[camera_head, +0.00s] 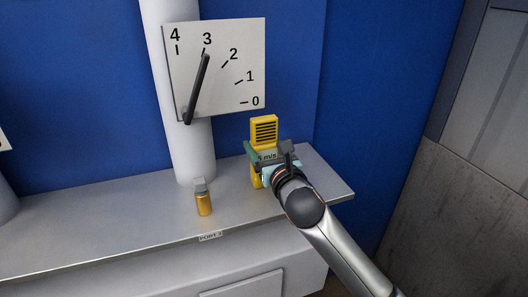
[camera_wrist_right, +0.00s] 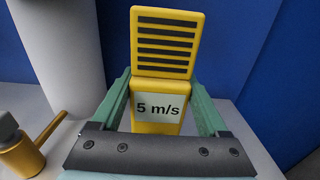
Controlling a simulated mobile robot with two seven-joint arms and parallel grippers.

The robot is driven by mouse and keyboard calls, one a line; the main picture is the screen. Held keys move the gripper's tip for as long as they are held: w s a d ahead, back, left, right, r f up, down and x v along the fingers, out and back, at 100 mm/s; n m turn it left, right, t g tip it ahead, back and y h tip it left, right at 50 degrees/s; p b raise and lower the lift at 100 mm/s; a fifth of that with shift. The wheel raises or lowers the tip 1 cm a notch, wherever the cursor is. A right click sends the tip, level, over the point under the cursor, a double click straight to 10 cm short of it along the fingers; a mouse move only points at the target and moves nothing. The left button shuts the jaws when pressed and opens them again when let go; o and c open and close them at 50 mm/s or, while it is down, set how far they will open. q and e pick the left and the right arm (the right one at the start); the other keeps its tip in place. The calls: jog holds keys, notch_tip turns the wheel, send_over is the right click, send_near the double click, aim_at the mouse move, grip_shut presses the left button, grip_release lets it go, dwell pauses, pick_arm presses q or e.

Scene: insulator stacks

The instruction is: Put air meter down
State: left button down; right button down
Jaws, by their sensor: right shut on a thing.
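The air meter (camera_head: 264,131) is yellow, with a dark slatted grille on its upper part and a display reading "5 m/s". It stands upright at the right end of the grey metal shelf (camera_head: 110,227). In the right wrist view the air meter (camera_wrist_right: 166,45) is in the middle, between the green fingers of my right gripper (camera_wrist_right: 168,98). The right gripper is shut on its lower body. My left gripper is in neither view.
A small brass fitting (camera_head: 203,203) with a grey top stands on the shelf, left of the meter. A white pipe (camera_head: 198,160) rises behind it, with a 0–4 dial (camera_head: 232,75) whose needle points near 3. A label (camera_head: 209,237) reading "PORT" is on the shelf's front edge.

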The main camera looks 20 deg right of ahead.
aim_at(266, 136)
jog(key=shift+r, duration=0.5)
notch_tip(266, 136, up, 2)
jog(key=shift+r, duration=0.15)
jog(key=s+a+r+p, duration=0.1)
jog(key=s+a+r, duration=0.6)
jog(key=s+r, duration=0.2)
jog(key=s, duration=0.2)
jog(key=shift+s+a+r, duration=0.35)
jog(key=shift+a+r, duration=0.05)
jog(key=shift+p, duration=0.3)
